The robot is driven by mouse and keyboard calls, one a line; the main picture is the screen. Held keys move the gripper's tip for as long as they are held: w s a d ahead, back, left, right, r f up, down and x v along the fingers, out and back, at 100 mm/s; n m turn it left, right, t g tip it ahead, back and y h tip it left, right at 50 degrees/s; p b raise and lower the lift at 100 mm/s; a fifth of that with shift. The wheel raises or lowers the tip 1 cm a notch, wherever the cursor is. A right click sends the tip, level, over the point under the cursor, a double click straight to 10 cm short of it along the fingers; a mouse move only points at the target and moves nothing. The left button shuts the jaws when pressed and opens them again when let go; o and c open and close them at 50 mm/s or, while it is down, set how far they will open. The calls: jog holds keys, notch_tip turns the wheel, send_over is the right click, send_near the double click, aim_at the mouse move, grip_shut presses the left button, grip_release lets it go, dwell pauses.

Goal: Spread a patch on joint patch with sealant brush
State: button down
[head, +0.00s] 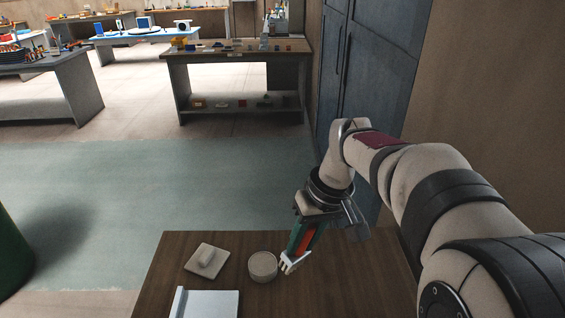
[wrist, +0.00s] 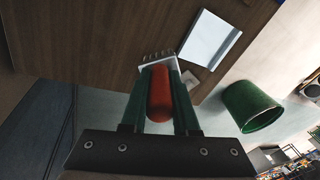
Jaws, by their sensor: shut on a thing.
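My gripper (head: 303,240) is shut on the sealant brush, which has a red handle (wrist: 159,94) and a pale head (head: 290,262) pointing down. The brush head is just right of a round pale pot (head: 263,268) on the wooden table; I cannot tell whether they touch. Left of the pot lies a pale square piece with a raised rounded block (head: 207,259), which looks like the joint patch. In the wrist view the bristles (wrist: 158,57) show beyond the green fingers, over the table. The pot is not clearly seen there.
A white panel with a raised left edge (head: 205,304) lies at the table's front; it also shows in the wrist view (wrist: 208,40). A green bin (head: 12,255) stands on the floor at left. Bare wooden tabletop (head: 345,285) is free at right. Blue cabinets (head: 370,70) stand behind my arm.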

jog(key=a+f+n+h, duration=0.1)
jog(key=a+f+n, duration=0.4)
jog(key=a, duration=0.5)
jog(key=a+f+n+h, duration=0.1)
jog(key=a+f+n, duration=0.4)
jog(key=a, duration=0.5)
notch_tip(320, 180, down, 2)
jog(key=shift+w+a+f+g+h, duration=0.1)
jog(key=shift+w+a+g+h, duration=0.1)
jog(key=shift+w+g+h, duration=0.15)
jog(key=s+f, duration=0.3)
jog(key=s, duration=0.3)
jog(key=shift+s+f, duration=0.2)
jog(key=shift+f, duration=0.2)
jog(key=shift+f, duration=0.8)
jog(key=shift+f, duration=0.25)
